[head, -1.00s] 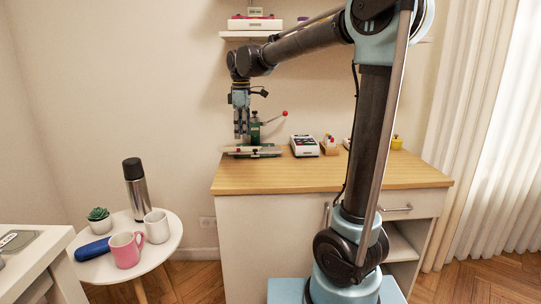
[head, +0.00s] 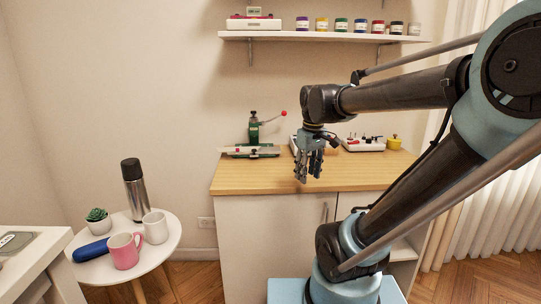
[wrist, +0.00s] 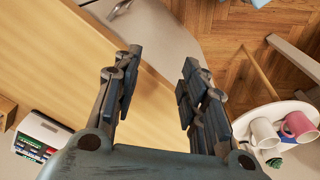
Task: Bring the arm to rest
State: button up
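My gripper (head: 309,166) hangs pointing down in front of the wooden-topped cabinet (head: 240,180) in the head view. In the wrist view my gripper (wrist: 157,85) has its two fingers well apart, with nothing between them. Behind the fingers I see the cabinet top (wrist: 60,60), its pale front and the floor. My arm reaches in from the right and bends down at the wrist.
A green press (head: 254,135) stands at the cabinet's back left. A white box with small coloured items (head: 364,143) and a yellow pot (head: 394,142) are at the back right. Paint jars (head: 341,25) line the shelf above. A round table (head: 165,245) holds mugs and a flask.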

jog(key=s+d+f+m, duration=0.6)
jog(key=s+f, duration=0.4)
jog(key=f, duration=0.2)
jog(key=shift+s+d+f+m+t, duration=0.25)
jog(key=shift+s+d+m+t, duration=0.05)
jog(key=shift+s+d+t, duration=0.1)
